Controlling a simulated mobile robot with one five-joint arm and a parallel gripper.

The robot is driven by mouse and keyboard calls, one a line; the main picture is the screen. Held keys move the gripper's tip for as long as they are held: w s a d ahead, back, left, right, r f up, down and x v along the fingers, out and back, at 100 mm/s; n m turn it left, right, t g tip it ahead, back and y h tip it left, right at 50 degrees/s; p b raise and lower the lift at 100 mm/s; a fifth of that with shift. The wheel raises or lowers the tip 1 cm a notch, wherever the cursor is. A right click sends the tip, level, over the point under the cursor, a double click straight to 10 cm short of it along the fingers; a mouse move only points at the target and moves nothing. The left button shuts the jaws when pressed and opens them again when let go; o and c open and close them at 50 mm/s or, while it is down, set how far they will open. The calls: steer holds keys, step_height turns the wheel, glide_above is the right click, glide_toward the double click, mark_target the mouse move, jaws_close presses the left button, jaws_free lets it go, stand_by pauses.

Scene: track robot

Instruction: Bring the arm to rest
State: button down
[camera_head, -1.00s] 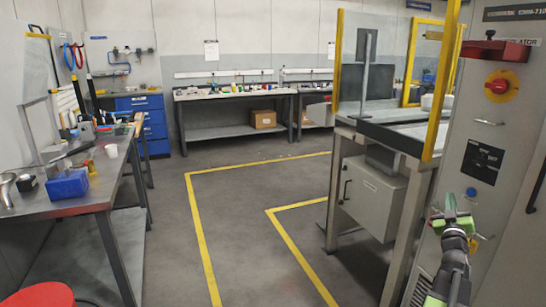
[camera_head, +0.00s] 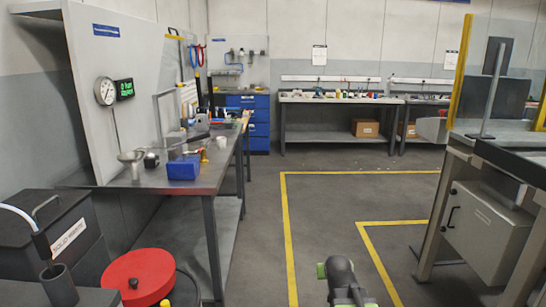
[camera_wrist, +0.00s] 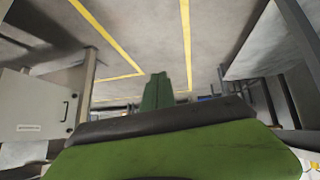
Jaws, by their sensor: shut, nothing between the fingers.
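My gripper (camera_wrist: 160,90) shows in the wrist view as green fingers closed together, with nothing between them. It points out over the grey floor, apart from any object. In the head view my dark arm with green parts stands at the bottom, right of centre, above the floor; the fingertips are hidden there.
A workbench (camera_head: 214,178) with a blue box (camera_head: 184,168) stands at the left. A red round lid (camera_head: 138,278) and a dark bin (camera_head: 50,215) are at the near left. A machine frame with a grey cabinet (camera_head: 487,230) is at the right. Yellow-lined floor between them is clear.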

steer(key=s+a+f+g+y+p, duration=0.1)
steer(key=s+a+f+g, duration=0.15)
steer(key=s, duration=0.35)
steer(key=s+a+f+g, duration=0.1)
steer(key=s+g, duration=0.2)
steer(key=s, duration=0.3)
steer(key=s+a+f+g+y+p, duration=0.1)
steer(key=s+g, duration=0.2)
steer(key=s, duration=0.3)
step_height(320, 180, up, 25)
steer(key=p, duration=2.5)
steer(key=shift+w+n, duration=0.3)
steer(key=shift+w, duration=0.1)
